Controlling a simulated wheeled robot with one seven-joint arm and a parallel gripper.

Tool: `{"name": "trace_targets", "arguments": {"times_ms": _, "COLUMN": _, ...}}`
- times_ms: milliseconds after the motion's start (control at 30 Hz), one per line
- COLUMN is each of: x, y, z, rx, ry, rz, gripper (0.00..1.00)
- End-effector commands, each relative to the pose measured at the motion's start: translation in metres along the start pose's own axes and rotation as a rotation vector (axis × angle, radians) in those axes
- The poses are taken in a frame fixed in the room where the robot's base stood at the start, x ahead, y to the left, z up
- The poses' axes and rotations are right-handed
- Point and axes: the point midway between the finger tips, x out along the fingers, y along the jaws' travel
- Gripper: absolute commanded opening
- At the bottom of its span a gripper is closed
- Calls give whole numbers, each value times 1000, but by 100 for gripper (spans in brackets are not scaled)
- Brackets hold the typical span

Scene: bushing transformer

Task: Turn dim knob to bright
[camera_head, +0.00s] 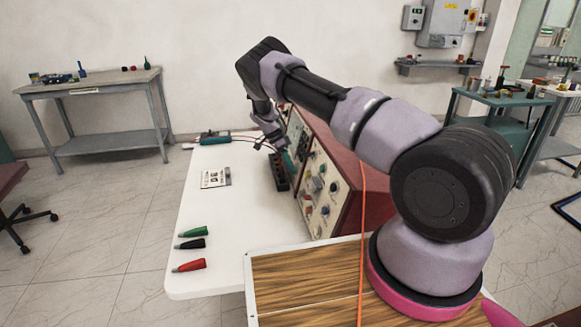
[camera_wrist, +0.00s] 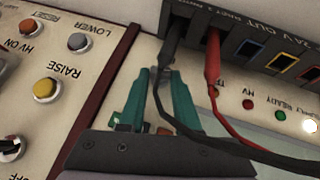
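My gripper (camera_wrist: 158,76) has teal fingers that stand apart, with pale panel and a black cable showing between them. In the head view my gripper (camera_head: 272,138) is at the far end of the control console (camera_head: 322,175), close to its front face. I cannot tell whether the fingertips touch the panel. No knob marked dim or bright can be read. A black knob (camera_wrist: 10,148) is at the lower left of the wrist view, beside the word OFF, away from the fingers. Anything directly behind the fingers and cable is hidden.
A black lead (camera_wrist: 172,45) and a red lead (camera_wrist: 212,65) plug into the 24V OUT strip and hang across the gripper. A yellow RAISE button (camera_wrist: 46,89) and grey LOWER button (camera_wrist: 78,42) are left. Red, black and green probes (camera_head: 190,265) lie on the white table (camera_head: 215,220).

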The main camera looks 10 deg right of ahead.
Motion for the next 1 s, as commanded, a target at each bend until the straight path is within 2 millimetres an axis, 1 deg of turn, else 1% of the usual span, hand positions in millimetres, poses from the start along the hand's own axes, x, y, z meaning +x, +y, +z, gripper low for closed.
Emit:
{"name": "trace_targets", "arguments": {"times_ms": 267, "x": -1, "y": 0, "z": 0, "rx": 7, "ry": 0, "rz": -11, "gripper": 0}}
{"name": "trace_targets", "arguments": {"times_ms": 467, "x": -1, "y": 2, "z": 0, "rx": 45, "ry": 0, "rz": -64, "gripper": 0}}
{"name": "trace_targets", "arguments": {"times_ms": 667, "x": -1, "y": 6, "z": 1, "rx": 128, "ry": 1, "rz": -175, "gripper": 0}}
{"name": "trace_targets", "arguments": {"times_ms": 1000, "x": 2, "y": 13, "z": 3, "rx": 319, "ry": 2, "rz": -430, "gripper": 0}}
